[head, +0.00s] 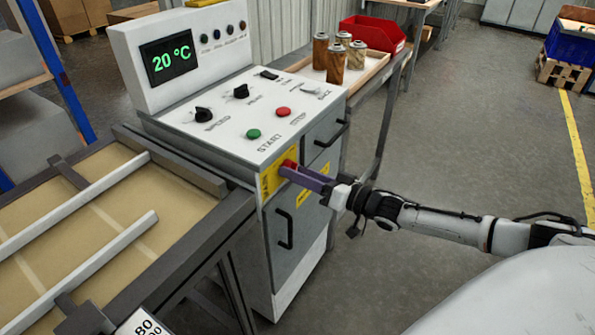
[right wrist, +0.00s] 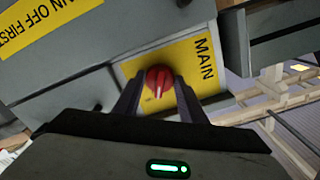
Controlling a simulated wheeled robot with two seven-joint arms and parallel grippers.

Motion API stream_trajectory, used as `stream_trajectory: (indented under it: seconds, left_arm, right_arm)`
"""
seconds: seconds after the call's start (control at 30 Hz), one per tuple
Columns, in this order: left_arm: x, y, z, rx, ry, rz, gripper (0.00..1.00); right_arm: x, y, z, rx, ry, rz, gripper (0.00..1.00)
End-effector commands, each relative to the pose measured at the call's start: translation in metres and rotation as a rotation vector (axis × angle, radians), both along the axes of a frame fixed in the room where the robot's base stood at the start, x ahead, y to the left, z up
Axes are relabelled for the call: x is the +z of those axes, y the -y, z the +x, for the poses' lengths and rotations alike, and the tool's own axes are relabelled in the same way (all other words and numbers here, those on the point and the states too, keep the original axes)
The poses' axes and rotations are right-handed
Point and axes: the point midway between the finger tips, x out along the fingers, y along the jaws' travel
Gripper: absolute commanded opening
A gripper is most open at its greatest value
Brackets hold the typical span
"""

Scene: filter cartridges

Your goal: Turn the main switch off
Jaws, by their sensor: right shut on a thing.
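The main switch (right wrist: 159,80) is a red rotary knob with a white mark on a yellow plate (right wrist: 203,72) lettered MAIN. In the head view the red switch (head: 289,163) shows on the front of the grey control cabinet, partly hidden by my gripper. My right gripper (head: 284,170) reaches it from the right. In the right wrist view the fingers of my right gripper (right wrist: 157,88) stand on both sides of the knob and are shut on it. The white mark points down towards the gripper in that view. My left gripper is not in view.
The control panel (head: 237,115) has a 20 °C display (head: 170,58), black knobs, a green button (head: 253,134) and a red button (head: 283,112). A conveyor frame (head: 183,264) stands at left. Cartridges (head: 337,62) and a red bin (head: 372,33) stand on a side table.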

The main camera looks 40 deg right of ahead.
Motion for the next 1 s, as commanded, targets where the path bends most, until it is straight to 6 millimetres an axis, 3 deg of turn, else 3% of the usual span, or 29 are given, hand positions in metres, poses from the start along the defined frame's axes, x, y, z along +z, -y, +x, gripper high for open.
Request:
stream_trajectory:
  seconds: [1.0]
  left_arm:
    - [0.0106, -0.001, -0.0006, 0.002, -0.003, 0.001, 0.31]
  right_arm:
    - [0.0001, 0.0006, 0.0002, -0.001, 0.367, -0.885, 0.15]
